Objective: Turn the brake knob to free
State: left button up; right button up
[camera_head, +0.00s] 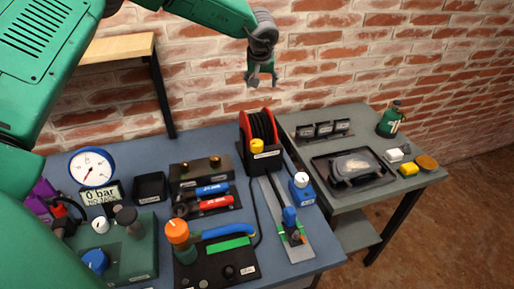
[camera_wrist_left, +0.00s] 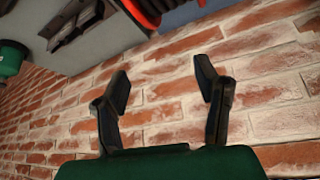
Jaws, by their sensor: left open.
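A cable reel (camera_head: 260,128) with red flanges and a black winding stands at the back right of the blue-grey bench. A yellow knob (camera_head: 257,145) sits on its front above a small label; it looks like the brake knob, but the label is too small to read and its setting cannot be told. My left gripper (camera_head: 261,82) is raised in front of the brick wall, above and behind the reel, touching nothing. In the left wrist view its two fingers (camera_wrist_left: 163,88) are apart and empty, and part of the reel (camera_wrist_left: 150,10) shows at the top edge. My right gripper is not in view.
The bench (camera_head: 310,245) also carries a gauge (camera_head: 92,167), an orange-knobbed valve (camera_head: 177,232), a blue box with a white knob (camera_head: 301,188) and a slide rail (camera_head: 287,225). A grey side table (camera_head: 385,205) holds a tray and a green bottle (camera_head: 391,121). Air around my left gripper is clear.

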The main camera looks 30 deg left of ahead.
aim_at(257, 142)
pick_arm(q)
jog(key=s+d+f+n+g+h, duration=0.1)
jog(key=s+d+g, duration=0.15)
jog(key=s, duration=0.25)
jog(key=s+d+f+g+h, duration=0.2)
jog(key=s+g, duration=0.1)
jog(key=s, duration=0.2)
jog(key=f, duration=1.3)
jog(key=shift+w+d, duration=0.1)
jog(key=shift+w, duration=0.1)
jog(key=shift+c, duration=0.4)
jog(key=c, duration=1.1)
